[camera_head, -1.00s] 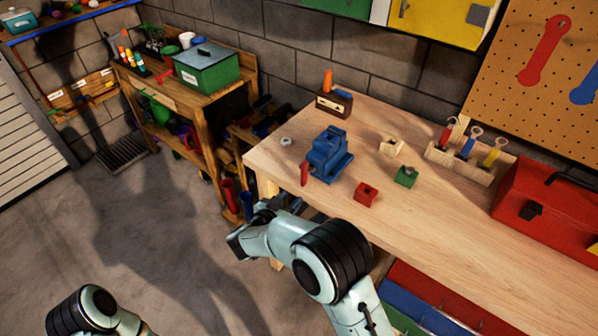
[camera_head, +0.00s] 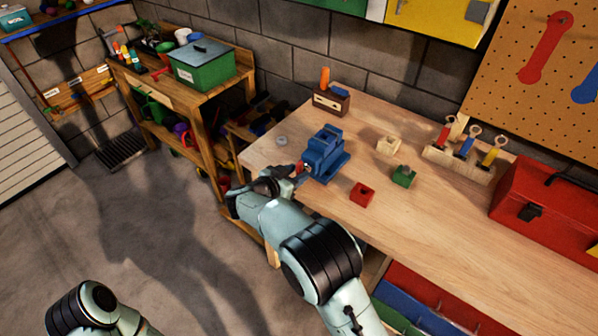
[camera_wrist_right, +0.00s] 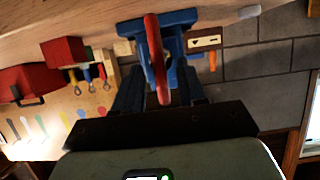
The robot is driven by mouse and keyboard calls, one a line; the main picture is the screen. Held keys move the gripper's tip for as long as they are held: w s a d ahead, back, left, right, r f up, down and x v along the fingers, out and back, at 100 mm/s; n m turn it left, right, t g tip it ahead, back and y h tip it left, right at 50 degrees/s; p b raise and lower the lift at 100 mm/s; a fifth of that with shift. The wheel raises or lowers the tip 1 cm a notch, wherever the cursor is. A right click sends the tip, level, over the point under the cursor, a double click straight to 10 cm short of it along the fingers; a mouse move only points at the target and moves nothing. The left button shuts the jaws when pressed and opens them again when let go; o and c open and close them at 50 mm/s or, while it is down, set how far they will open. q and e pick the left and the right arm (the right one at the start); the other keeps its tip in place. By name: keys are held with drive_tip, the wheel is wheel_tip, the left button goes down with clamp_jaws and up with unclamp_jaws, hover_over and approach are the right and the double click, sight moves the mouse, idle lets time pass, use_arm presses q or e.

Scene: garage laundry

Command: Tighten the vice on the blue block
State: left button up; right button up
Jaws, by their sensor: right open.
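The blue vice (camera_head: 324,155) stands on the wooden workbench near its left end; it also shows in the wrist view (camera_wrist_right: 178,48). Its red handle (camera_head: 300,167) faces the bench's front edge. I cannot tell a separate blue block from the blue vice. My right gripper (camera_head: 288,178) is at the handle. In the wrist view the red handle (camera_wrist_right: 157,55) lies between the two dark fingers of my right gripper (camera_wrist_right: 160,88), which are apart, one on each side. My left arm shows only at the lower left, its gripper out of frame.
On the bench lie a red block (camera_head: 362,193), a green block (camera_head: 403,176) and a cream block (camera_head: 389,145). A small brown box (camera_head: 331,101) stands behind the vice. A tool rack (camera_head: 456,164) and red toolbox (camera_head: 545,204) are to the right.

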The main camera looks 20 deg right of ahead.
drive_tip(key=shift+x, duration=1.05)
clamp_jaws()
